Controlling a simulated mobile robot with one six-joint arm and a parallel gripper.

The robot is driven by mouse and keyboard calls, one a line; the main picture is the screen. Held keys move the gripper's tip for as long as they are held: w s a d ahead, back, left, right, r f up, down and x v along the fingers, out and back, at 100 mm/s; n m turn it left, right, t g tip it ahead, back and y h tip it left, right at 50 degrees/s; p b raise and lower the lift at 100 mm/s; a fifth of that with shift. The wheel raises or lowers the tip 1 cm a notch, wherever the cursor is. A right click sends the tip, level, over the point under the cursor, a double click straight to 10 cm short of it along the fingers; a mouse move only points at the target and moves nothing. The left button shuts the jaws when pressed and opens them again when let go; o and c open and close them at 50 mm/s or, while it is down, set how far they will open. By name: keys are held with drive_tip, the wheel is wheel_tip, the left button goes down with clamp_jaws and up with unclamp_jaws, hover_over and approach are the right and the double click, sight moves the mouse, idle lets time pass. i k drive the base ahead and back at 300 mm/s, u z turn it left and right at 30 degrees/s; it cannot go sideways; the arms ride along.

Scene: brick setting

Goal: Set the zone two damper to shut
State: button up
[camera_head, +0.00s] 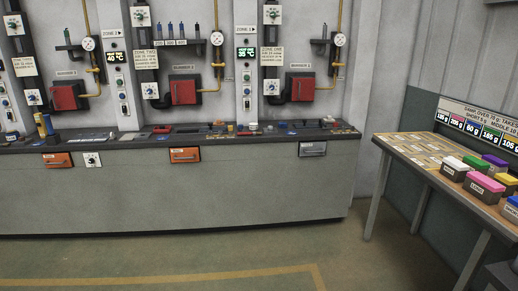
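A sign that seems to read zone two (146,58) hangs on a dark duct on the back wall, left of centre. A white plate with a round dial (140,16) sits above it on the duct, and a second dial plate (151,90) sits below it. I cannot tell which of these is the damper control, and their settings are too small to read. A red burner box (184,91) is mounted just to the right. My gripper is not in view.
A long grey counter (180,195) with small items on top stands before the wall. A similar panel with a zone one sign (271,56) is to the right. A side table (408,151) with coloured-lid boxes stands at right. The floor (200,260) in front is clear.

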sight(224, 128)
drive_tip(key=u, duration=0.2)
drive_tip(key=i, duration=1.55)
drive_tip(key=u, duration=0.55)
drive_tip(key=i, duration=0.8)
drive_tip(key=u, duration=0.6)
drive_tip(key=i, duration=1.35)
drive_tip(key=u, duration=0.3)
